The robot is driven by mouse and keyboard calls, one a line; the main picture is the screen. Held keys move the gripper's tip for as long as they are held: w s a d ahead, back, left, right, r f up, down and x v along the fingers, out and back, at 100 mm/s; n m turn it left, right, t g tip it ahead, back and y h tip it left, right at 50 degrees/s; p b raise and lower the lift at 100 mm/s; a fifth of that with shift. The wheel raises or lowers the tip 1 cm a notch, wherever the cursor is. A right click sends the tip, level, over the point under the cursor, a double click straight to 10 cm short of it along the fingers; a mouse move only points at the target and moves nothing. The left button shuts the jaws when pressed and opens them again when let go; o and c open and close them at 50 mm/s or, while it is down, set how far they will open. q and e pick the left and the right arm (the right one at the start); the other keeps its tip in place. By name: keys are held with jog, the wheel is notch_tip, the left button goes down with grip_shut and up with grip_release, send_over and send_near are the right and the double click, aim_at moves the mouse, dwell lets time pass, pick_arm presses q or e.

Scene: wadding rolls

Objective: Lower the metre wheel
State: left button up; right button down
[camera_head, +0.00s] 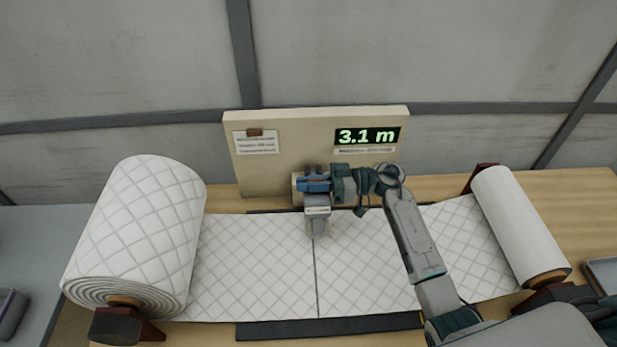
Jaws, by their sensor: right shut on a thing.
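The metre wheel seems to be the tan round part (296,190) in front of the display board, above the far edge of the quilted wadding (255,265). My right gripper (313,187) is shut at it, on a part that the fingers and wrist mostly hide. I cannot tell whether the wheel touches the wadding. The board (290,165) has a display (367,136) reading 3.1 m. My left gripper is out of view.
A thick wadding roll (140,235) stands at the left and a thinner roll (520,225) at the right, both on dark red supports. The wadding lies flat between them, across a dark strip (330,327) with a thin line over it. A grey tray (602,272) is at the right edge.

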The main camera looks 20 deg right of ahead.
dwell(0.4)
jog(key=c, duration=1.4)
grip_release()
jog(key=shift+c, duration=0.2)
jog(key=shift+d, duration=0.15)
jog(key=s+d+p, duration=0.2)
jog(key=d, duration=0.8)
jog(key=shift+d, duration=0.2)
jog(key=shift+s+f, duration=0.1)
